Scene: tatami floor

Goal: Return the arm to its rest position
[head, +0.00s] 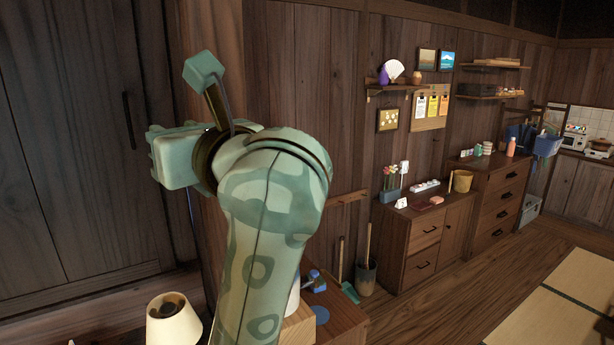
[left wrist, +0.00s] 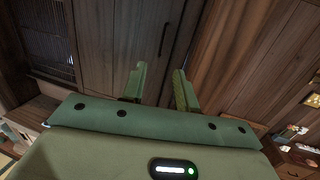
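My left arm (head: 262,220), pale green with darker ring-like marks, rises from the bottom of the head view and is bent at the top. Its hand (head: 175,157) is raised in front of the dark wooden doors; its fingertips cannot be made out there. In the left wrist view my left gripper (left wrist: 158,88) has its two green fingers apart with nothing between them. It points towards the wooden doors (left wrist: 150,35) and the wooden post beside them. My right gripper is in neither view.
A lamp with a cream shade (head: 173,322) stands below the hand. A low wooden cabinet (head: 338,312) is partly hidden behind my arm. A chest (head: 425,240) and drawers (head: 503,197) line the wall to the right, under shelves (head: 395,87). The floor (head: 450,295) at right is mostly clear.

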